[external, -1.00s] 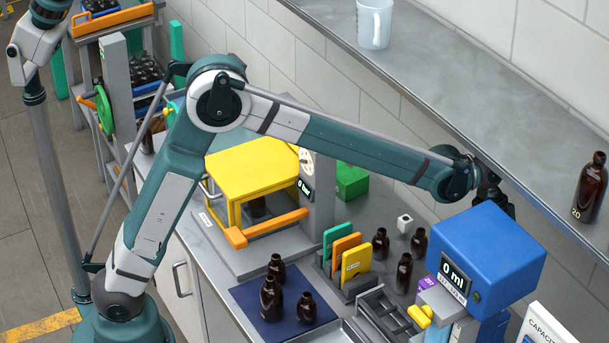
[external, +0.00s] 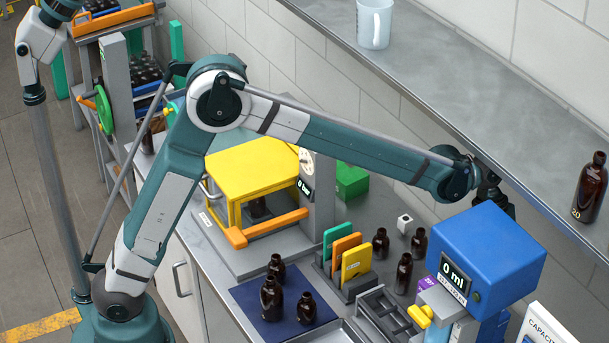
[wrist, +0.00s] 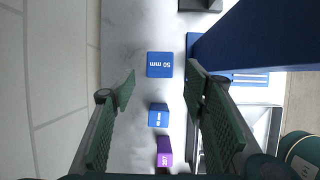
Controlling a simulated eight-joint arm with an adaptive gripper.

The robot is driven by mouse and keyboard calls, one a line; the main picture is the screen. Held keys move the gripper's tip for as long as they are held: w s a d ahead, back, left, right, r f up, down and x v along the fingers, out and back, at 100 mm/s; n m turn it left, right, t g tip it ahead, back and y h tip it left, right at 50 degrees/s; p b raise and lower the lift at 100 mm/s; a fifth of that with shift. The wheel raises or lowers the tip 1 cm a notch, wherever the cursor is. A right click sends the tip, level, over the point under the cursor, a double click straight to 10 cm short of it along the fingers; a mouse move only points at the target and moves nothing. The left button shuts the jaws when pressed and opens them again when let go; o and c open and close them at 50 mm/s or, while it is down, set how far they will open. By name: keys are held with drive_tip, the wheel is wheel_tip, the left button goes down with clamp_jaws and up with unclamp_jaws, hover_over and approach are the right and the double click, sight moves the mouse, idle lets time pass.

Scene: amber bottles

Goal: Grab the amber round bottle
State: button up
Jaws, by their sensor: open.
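Several amber bottles show in the external view, and I cannot tell which one is meant by the round bottle. A taller bottle (external: 271,298), a shorter one (external: 306,308) and one behind them (external: 277,268) stand on the dark blue mat (external: 244,294). Three more stand on the counter, at the left (external: 380,244), in front (external: 404,272) and at the right (external: 419,243). A larger bottle (external: 590,188) stands on the shelf. My gripper (wrist: 160,87) is open and empty in the wrist view, with no bottle visible there. In the external view it is mostly hidden behind the blue machine.
The blue machine (external: 487,250) stands close beside my gripper. Blue blocks (wrist: 160,65) (wrist: 158,116) and a purple block (wrist: 164,150) are below it. The grey shelf (external: 440,95) runs along the wall. A yellow press (external: 255,170) and coloured plates (external: 347,255) stand on the counter.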

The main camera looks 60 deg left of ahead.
idle(0.4)
drive_tip(key=shift+o, duration=1)
drive_tip(key=m+t+b, duration=0.1)
drive_tip(key=m+t, duration=0.2)
drive_tip(key=m, duration=1.8)
hover_over(416, 235)
drive_tip(key=w+d, duration=0.4)
drive_tip(key=w, duration=0.2)
wheel_tip(416, 235, down, 16)
drive_tip(key=s+a+m+b, duration=0.1)
drive_tip(key=s, duration=0.1)
drive_tip(key=s+a+f+m+y+b, duration=0.1)
drive_tip(key=s+a+m, duration=0.1)
drive_tip(key=s+a+f+m+b, duration=0.1)
drive_tip(key=s+a, duration=0.1)
drive_tip(key=shift+s+f+m+b, duration=0.1)
drive_tip(key=shift+f+m+b, duration=0.05)
drive_tip(key=shift+m+b, duration=0.2)
drive_tip(key=shift+s+a+m+y, duration=0.25)
drive_tip(key=shift+s+y, duration=0.05)
drive_tip(key=shift+y, duration=0.1)
